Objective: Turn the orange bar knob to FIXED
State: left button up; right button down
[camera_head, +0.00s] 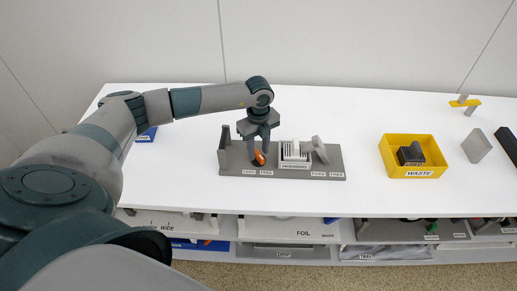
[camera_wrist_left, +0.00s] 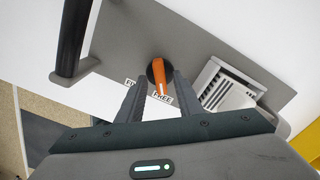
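The orange bar knob (camera_head: 259,158) sits on a dark round base on the grey fixture plate (camera_head: 222,165), left of the white slotted housing (camera_head: 293,152). In the left wrist view the orange bar (camera_wrist_left: 159,74) points down the picture towards the FREE label (camera_wrist_left: 162,99). The other label, to its left, is partly hidden by a finger. My left gripper (camera_head: 259,147) is over the knob, pointing down. In the wrist view its fingers (camera_wrist_left: 158,83) are apart, one on each side of the bar, with gaps visible. My right gripper is not in view.
A dark upright post (camera_wrist_left: 72,38) stands on the plate left of the knob. A grey tilted plate (camera_head: 320,150) is right of the housing, with a second label pair. A yellow WASTE bin (camera_head: 420,172) is farther right. White table lies clear between.

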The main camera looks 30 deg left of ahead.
pick_arm(q)
jog(key=shift+f, duration=0.65)
jog(key=shift+c, duration=0.6)
grip_shut()
